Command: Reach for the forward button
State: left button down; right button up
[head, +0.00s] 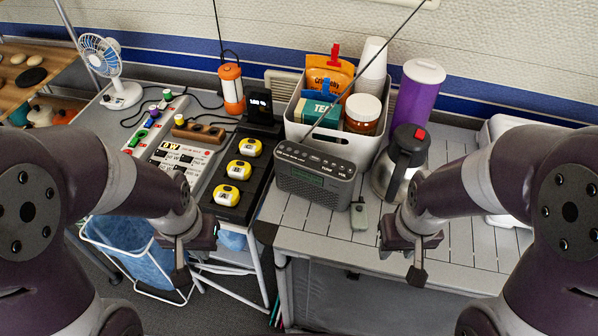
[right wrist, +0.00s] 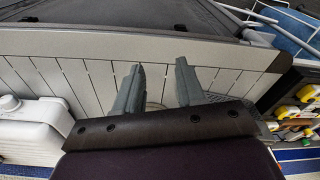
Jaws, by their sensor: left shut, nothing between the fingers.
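A dark grey radio (head: 316,174) with a raised antenna stands on the slatted table, with a row of small buttons (head: 318,158) along its top. The labels are too small to tell which one is the forward button. My right gripper (head: 417,272) is to the right and in front of the radio, near the table's front edge, apart from it. My left gripper (head: 181,276) is shut and empty, left of the radio and beyond the table's edge.
A steel jug (head: 402,165) stands close to the radio's right side. A white bin (head: 341,148) of packets and cups is behind it. A small grey-green item (head: 359,216) lies in front. Yellow-topped devices (head: 226,194) sit left. The slatted table (head: 318,234) is clear toward the front.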

grip_shut()
dwell(1.8)
